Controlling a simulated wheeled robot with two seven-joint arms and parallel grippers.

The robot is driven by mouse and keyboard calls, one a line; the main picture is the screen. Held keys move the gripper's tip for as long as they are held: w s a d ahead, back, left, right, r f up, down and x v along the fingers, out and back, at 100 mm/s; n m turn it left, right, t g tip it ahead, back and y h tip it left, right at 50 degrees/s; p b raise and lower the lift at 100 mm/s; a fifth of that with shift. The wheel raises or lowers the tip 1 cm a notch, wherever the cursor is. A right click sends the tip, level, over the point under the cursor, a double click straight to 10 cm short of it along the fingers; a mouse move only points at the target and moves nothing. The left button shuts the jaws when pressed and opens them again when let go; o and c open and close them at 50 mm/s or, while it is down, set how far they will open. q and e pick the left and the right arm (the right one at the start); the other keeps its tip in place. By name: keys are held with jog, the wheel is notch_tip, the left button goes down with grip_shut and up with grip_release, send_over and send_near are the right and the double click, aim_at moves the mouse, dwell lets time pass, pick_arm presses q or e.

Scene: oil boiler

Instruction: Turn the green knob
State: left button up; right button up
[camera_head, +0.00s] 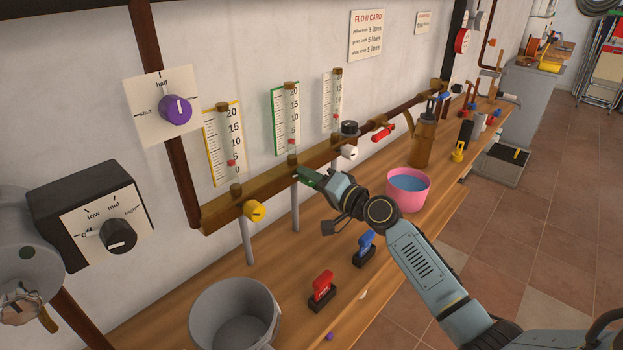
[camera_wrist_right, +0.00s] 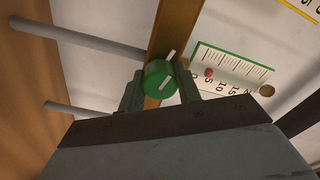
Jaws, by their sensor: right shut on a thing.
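The green knob (camera_wrist_right: 158,78), with a pale pointer line, sits on the brown pipe between the two fingers of my right gripper (camera_wrist_right: 160,90) in the right wrist view. The right gripper (camera_head: 309,177) is shut on it; in the head view the gripper mostly hides the knob. The green-framed gauge (camera_head: 281,122) stands above it on the wall, with a red marker low on its scale. It also shows in the right wrist view (camera_wrist_right: 228,66). My left gripper is not in view.
A yellow knob (camera_head: 254,209) and a white knob (camera_head: 349,152) flank the green one along the pipe. On the bench are a grey pot (camera_head: 235,312), a red switch (camera_head: 322,287), a blue switch (camera_head: 364,247) and a pink bucket (camera_head: 408,189). A purple dial (camera_head: 175,109) is on the wall.

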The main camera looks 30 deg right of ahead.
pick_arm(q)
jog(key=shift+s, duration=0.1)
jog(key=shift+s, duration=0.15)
pick_arm(e)
jog(key=o, duration=1)
jog(key=shift+c, duration=0.2)
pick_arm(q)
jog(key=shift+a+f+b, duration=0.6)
pick_arm(e)
jog(key=v, duration=1.3)
jog(key=shift+s, duration=0.25)
